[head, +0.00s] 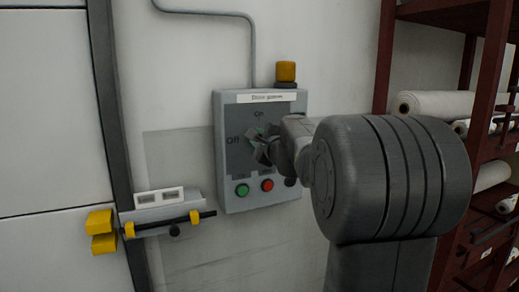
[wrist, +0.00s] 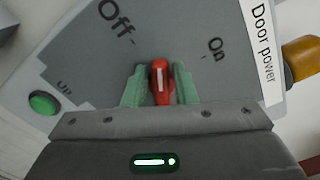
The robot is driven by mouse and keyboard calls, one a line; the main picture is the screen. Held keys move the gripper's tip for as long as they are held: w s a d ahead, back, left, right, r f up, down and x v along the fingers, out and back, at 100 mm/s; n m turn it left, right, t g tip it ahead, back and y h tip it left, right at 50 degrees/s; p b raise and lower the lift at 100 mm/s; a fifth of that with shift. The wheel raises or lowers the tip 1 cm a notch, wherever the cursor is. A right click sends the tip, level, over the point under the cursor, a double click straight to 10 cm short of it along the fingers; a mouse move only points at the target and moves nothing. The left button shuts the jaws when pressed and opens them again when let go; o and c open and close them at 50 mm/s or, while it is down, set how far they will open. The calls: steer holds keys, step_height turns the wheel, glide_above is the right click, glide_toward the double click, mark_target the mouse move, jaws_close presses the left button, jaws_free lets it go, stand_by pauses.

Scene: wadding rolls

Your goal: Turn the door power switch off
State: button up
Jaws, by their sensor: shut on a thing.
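The grey door power box (head: 228,198) is on the wall in the head view, with "Off" at the left of its dial and "On" at the top. In the wrist view the red switch knob (wrist: 158,74) sits between the two green fingertips of my gripper (wrist: 159,86), which is shut on it. The knob's white line points up in that view, between the "Off" (wrist: 116,16) and "On" (wrist: 216,48) marks. In the head view my gripper (head: 263,146) is at the dial and hides the knob.
A green button (head: 242,190) and a red button (head: 267,185) are below the dial. A yellow lamp (head: 286,71) tops the box. A door bolt with yellow parts (head: 101,232) is at the lower left. A rack with white rolls (head: 435,103) stands at the right.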

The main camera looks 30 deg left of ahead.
steer(key=shift+s+f+n+b, duration=0.1)
steer(key=shift+f+n+b, duration=0.2)
steer(key=shift+n+b, duration=0.95)
steer(key=shift+f+n+b, duration=0.3)
steer(key=shift+n+b, duration=0.7)
steer(key=shift+n, duration=0.45)
steer(key=o, duration=0.8)
steer(key=shift+r, duration=0.1)
steer(key=b+v, duration=0.2)
steer(key=v, duration=1.1)
steer(key=shift+s+d, duration=0.2)
steer(key=shift+d, duration=0.1)
